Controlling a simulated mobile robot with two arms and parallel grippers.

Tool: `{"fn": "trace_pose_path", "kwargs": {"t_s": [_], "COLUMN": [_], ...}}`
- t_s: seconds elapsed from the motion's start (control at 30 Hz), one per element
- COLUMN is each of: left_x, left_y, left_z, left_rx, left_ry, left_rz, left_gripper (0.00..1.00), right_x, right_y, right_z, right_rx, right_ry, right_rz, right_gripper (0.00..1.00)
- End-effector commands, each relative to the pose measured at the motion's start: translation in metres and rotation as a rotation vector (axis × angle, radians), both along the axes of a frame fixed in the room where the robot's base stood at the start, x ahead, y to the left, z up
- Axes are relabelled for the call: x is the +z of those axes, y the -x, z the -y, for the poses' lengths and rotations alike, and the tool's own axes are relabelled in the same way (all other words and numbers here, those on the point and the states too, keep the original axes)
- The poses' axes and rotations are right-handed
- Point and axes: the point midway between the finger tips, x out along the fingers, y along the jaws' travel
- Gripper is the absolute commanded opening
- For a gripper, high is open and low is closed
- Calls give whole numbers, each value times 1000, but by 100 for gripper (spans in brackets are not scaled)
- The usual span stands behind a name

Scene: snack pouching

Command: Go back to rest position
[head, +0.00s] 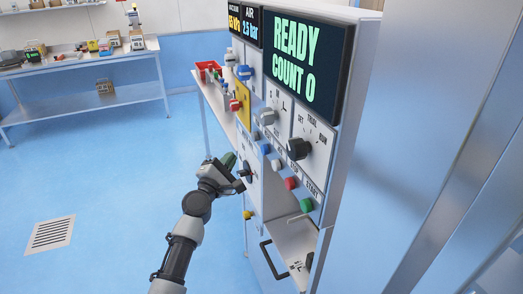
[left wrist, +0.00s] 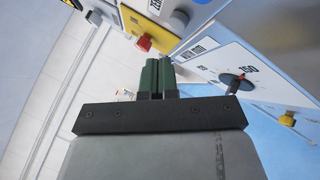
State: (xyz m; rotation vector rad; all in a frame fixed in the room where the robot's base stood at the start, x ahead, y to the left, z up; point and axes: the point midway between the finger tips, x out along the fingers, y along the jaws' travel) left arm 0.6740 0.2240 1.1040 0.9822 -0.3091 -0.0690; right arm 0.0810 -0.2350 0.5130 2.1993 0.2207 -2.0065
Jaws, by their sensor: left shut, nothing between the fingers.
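My left gripper (head: 230,160) is shut and empty, held in front of the left part of the control cabinet (head: 343,160). In the left wrist view its dark green fingers (left wrist: 157,64) are together with nothing between them. A black dial with a red pointer (left wrist: 236,82), marked 150, is to the right of the fingers and apart from them. A red knob on a yellow plate (left wrist: 143,43) is just beyond the fingertips. My right gripper is not in view.
The cabinet's screen (head: 306,62) reads READY, COUNT 0. A red bin (head: 207,68) sits on a shelf behind the cabinet. A bench (head: 85,63) with small boxes stands at the back left. The blue floor (head: 110,170) to the left is open, with a floor grate (head: 51,234).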

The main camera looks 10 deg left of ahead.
Motion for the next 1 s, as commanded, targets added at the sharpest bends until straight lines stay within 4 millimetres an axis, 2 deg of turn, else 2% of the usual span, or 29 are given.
{"fn": "trace_pose_path", "kwargs": {"t_s": [0.13, 0.17, 0.23, 0.27, 0.37, 0.4, 0.47, 0.5, 0.57, 0.6, 0.67, 0.7, 0.77, 0.8, 0.87, 0.9, 0.97, 1.0], "left_x": [-7, -13, -38, -53, -118, -148, -192, -220, -262, -288, -327, -352, -387, -409, -440, -459, -485, -502], "left_y": [0, 1, 3, 5, 18, 26, 42, 54, 75, 91, 117, 136, 167, 189, 223, 248, 286, 312], "left_z": [1, 1, 3, 3, 7, 9, 10, 11, 13, 13, 14, 14, 14, 14, 13, 12, 11, 9], "left_rx": [2, 5, 14, 18, 25, 22, 9, -5, -35, -60, -105, -141, -202, -247, -323, -379, -470, -534], "left_ry": [-13, -27, -87, -124, -292, -372, -495, -578, -701, -780, -900, -980, -1095, -1172, -1282, -1354, -1460, -1527], "left_rz": [-11, -22, -62, -88, -190, -238, -305, -348, -408, -447, -501, -534, -580, -606, -641, -660, -683, -695], "left_gripper": [0, 0, 0, 0, 0, 0, 0, 0, 0, 0, 0, 0, 0, 0, 0, 0, 0, 0], "right_x": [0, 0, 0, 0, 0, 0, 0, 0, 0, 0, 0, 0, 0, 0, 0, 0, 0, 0], "right_y": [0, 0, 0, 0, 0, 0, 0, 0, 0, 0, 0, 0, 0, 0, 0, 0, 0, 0], "right_z": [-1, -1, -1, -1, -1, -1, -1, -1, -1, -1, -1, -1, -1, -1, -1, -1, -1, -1], "right_rx": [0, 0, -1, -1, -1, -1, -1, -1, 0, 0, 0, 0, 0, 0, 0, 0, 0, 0], "right_ry": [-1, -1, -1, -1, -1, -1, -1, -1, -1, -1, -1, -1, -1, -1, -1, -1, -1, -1], "right_rz": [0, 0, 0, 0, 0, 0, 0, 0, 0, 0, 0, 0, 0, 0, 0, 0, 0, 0], "right_gripper": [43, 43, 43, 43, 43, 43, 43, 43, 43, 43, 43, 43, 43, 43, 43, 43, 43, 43]}}
